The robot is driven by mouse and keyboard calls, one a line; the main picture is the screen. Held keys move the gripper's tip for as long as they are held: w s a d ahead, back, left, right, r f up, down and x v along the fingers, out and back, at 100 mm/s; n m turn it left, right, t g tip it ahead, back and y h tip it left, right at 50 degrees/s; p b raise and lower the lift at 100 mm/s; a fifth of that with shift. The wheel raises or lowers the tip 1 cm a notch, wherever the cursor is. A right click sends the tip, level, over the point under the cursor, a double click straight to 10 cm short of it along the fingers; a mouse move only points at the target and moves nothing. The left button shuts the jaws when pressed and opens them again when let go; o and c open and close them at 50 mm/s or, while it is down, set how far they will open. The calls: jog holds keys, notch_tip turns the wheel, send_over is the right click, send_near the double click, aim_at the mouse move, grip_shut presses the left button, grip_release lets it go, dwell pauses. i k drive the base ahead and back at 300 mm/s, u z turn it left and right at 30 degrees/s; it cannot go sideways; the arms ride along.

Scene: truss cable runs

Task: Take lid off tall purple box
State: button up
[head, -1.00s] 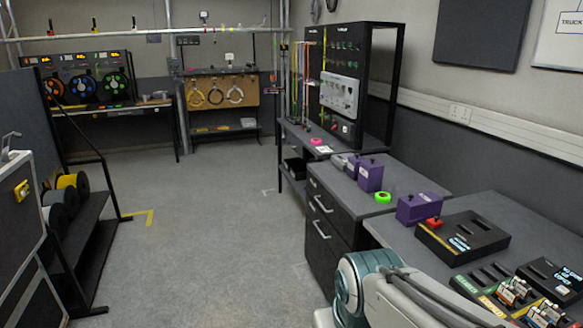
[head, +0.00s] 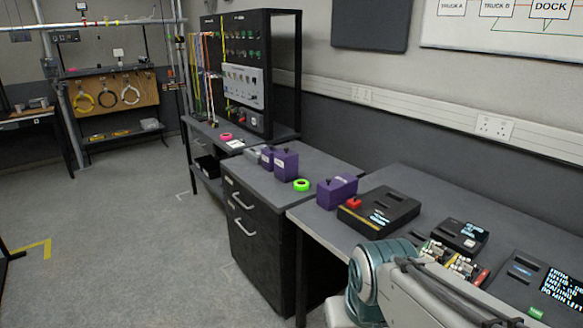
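A tall purple box (head: 286,168) stands upright on the drawer cabinet's top, with a small dark knob on its top and a pale label on its front. A wider, lower purple box (head: 338,192) sits on the nearer desk to the right, also with a dark knob. My gripper is out of view; only part of my arm shows at the bottom right, well short of the tall box.
A green tape ring (head: 301,185) lies on the cabinet top (head: 262,184) beside the tall box. The near desk (head: 400,187) holds a black device (head: 380,211) with a red part and several connectors. Open floor lies left of the drawers.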

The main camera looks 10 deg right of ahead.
aim_at(285, 153)
jog(key=u, duration=0.35)
jog(key=k, duration=0.45)
jog(key=u, duration=0.95)
jog(key=i, duration=1.9)
jog(key=z, duration=0.2)
jog(key=i, duration=1.55)
jog(key=z, duration=1.35)
jog(key=i, duration=0.85)
jog(key=z, duration=1.4)
jog(key=i, duration=0.5)
jog(key=z, duration=0.35)
